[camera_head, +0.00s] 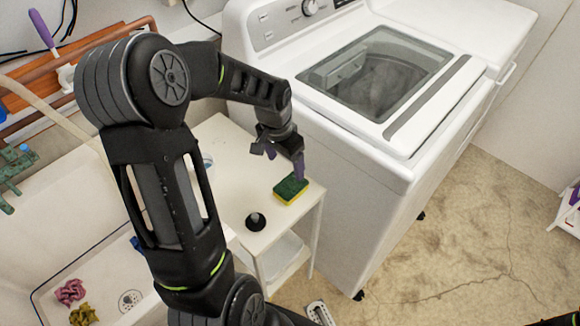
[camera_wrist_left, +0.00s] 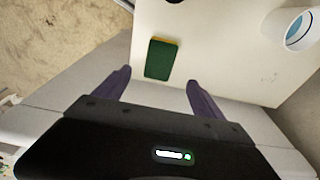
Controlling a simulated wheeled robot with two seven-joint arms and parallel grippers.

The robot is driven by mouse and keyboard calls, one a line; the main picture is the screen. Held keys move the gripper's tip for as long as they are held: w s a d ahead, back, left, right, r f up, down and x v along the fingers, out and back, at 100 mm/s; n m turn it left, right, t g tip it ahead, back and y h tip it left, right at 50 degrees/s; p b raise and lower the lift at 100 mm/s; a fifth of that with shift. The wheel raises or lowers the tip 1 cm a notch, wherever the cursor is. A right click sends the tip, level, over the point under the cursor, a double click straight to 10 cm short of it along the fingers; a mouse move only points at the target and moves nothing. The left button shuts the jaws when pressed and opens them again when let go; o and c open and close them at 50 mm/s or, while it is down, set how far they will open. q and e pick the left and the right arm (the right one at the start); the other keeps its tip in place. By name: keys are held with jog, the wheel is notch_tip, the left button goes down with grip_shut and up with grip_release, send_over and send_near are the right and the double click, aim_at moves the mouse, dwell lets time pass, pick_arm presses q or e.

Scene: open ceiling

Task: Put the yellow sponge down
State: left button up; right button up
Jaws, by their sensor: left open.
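The sponge (camera_head: 290,189) has a dark green top and a yellow underside, and it lies flat on a small white table (camera_head: 232,172) near its right edge. My left gripper (camera_head: 282,158) is just above and behind the sponge with its purple fingers spread. In the left wrist view the sponge (camera_wrist_left: 161,59) lies ahead of and between the two open fingers (camera_wrist_left: 157,92), with a clear gap to each. Nothing is held. My right gripper does not show in either view.
A black round-based object (camera_head: 255,221) stands on the table in front of the sponge. A white cup (camera_wrist_left: 290,27) lies or stands farther along the table. A white washing machine (camera_head: 345,170) rises close to the right. A sink (camera_head: 110,275) with crumpled cloths is at left.

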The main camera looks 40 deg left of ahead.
pick_arm(q)
jog(key=s+d+f+h, duration=0.3)
jog(key=d+f, duration=1.2)
jog(key=d, duration=0.4)
jog(key=s+d+f+n, duration=0.1)
jog(key=s+d+f, duration=0.3)
jog(key=s+d, duration=0.2)
jog(key=s+d+f+n+g+h, duration=0.1)
jog(key=s+d+f, duration=0.3)
jog(key=s+d, duration=0.2)
jog(key=shift+s+d+f+n, duration=0.15)
jog(key=shift+s+f+n, duration=0.2)
jog(key=shift+s, duration=0.35)
